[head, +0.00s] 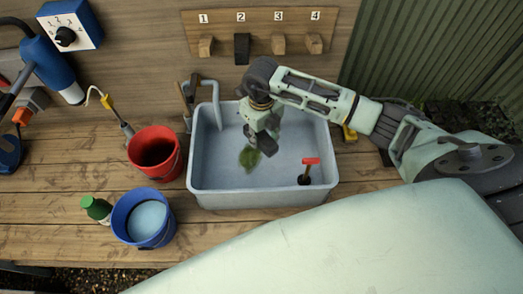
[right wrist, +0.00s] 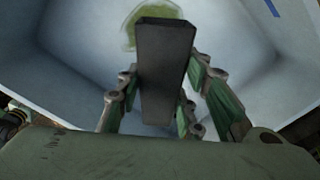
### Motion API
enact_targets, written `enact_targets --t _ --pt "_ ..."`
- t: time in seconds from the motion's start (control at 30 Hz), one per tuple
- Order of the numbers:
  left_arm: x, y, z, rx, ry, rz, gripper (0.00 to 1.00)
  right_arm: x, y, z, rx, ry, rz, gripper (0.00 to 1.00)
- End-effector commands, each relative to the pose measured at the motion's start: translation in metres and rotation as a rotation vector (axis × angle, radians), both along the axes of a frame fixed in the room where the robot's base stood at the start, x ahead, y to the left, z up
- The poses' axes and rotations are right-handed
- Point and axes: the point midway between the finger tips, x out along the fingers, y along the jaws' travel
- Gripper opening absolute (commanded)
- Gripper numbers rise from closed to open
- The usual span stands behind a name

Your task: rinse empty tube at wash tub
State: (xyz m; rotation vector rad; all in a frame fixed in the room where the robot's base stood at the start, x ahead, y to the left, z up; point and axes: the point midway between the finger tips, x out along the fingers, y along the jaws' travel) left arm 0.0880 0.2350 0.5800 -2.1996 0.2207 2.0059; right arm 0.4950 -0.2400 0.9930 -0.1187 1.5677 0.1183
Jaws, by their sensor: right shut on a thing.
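The wash tub (head: 203,165) is a pale grey-blue rectangular basin in the middle of the bench. My right gripper (head: 264,143) reaches in from the right and hangs over the tub, pointing down. In the right wrist view, my right gripper (right wrist: 157,110) is shut on a dark, long, square-sided piece (right wrist: 162,75). I cannot tell whether this piece is the empty tube. It is hidden or not distinct in the head view. A green patch (head: 249,158) shows just below the gripper, and also in the right wrist view (right wrist: 150,18). My left gripper is not in view.
A red-topped dark item (head: 307,171) stands in the tub's right part. A bent grey spout (head: 211,84) is at its back left. Left of it are a red bucket (head: 178,162), a blue bucket (head: 166,238) and a green bottle (head: 97,209). A numbered wooden rack (head: 262,15) hangs behind.

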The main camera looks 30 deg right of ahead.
Motion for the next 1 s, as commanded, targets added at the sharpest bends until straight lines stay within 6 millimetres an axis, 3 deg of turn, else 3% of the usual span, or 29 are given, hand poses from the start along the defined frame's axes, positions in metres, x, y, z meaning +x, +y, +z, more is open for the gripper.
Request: enact_targets --t 0.7,1.0 --pt "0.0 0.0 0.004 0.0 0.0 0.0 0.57 0.001 0.0 0.056 0.001 -0.002 0.001 0.16" --pt "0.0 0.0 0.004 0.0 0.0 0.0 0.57 0.0 0.0 0.06 0.001 0.0 0.001 0.16"
